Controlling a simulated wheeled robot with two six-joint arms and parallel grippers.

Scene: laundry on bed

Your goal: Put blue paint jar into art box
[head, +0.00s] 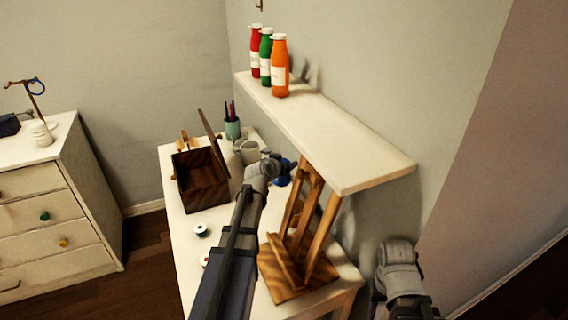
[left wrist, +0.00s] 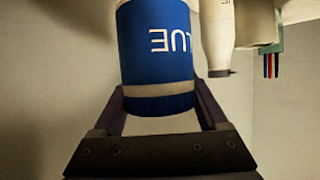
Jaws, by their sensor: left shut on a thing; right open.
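The blue paint jar (head: 282,180), with a blue label reading "LUE", is between the fingers of my left gripper (head: 284,168). In the left wrist view the jar (left wrist: 158,45) fills the space between the fingers (left wrist: 160,115), its lettering upside down. The art box (head: 203,188) is a dark wooden box with its lid raised, on the white table left of my left gripper. The jar is outside the box, to its right. My right gripper (head: 398,262) is at the lower right, away from the jar; its fingers are mostly hidden.
A wooden easel (head: 300,235) stands right of my left arm. A wall shelf (head: 330,135) with red, green and orange bottles overhangs the table (head: 180,245). A pencil cup (head: 232,129) and mug (head: 248,151) stand behind. Small paint pots (head: 201,230) lie near the front.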

